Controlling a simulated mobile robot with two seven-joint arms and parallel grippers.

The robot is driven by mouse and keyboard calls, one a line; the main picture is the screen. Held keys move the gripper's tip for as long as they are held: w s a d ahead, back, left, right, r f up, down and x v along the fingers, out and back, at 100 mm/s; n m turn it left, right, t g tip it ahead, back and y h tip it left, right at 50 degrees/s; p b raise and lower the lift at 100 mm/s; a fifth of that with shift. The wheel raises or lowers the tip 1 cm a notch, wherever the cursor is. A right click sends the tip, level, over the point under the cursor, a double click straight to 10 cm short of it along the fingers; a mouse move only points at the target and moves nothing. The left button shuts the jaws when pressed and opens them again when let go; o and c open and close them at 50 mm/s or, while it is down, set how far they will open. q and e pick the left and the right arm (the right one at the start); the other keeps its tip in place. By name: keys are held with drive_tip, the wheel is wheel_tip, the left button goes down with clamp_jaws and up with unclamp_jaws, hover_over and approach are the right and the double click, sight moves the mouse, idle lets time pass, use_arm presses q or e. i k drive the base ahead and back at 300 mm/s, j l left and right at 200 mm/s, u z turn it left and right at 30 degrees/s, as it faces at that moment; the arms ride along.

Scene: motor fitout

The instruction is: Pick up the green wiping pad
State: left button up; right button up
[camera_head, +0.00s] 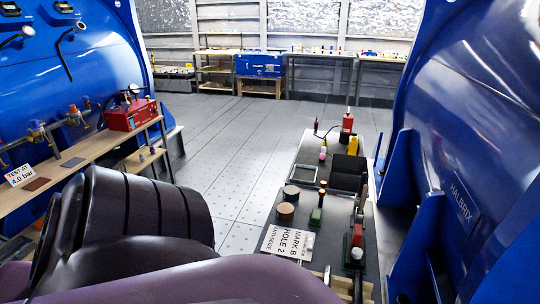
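On the wooden bench at the left, a small flat dark grey-green pad (72,162) lies near the pipe fittings. A similar brown-red pad (37,184) lies nearer, beside the "TEST AT 4.0 bar" sign. The first pad is small and dark, so its green colour is hard to confirm. A small green block with an upright dark handle (316,215) stands on the dark table at the right. Neither of my grippers shows. My own dark arm links fill the lower left and hide part of the bench.
The bench (100,146) carries a red box (131,114) near its far end. Large blue machines flank both sides. The grey floor between is clear.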

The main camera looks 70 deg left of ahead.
sight(315, 220)
drive_tip(key=u, duration=1.8)
drive_tip(key=z, duration=2.45)
drive_tip(key=u, duration=2.45)
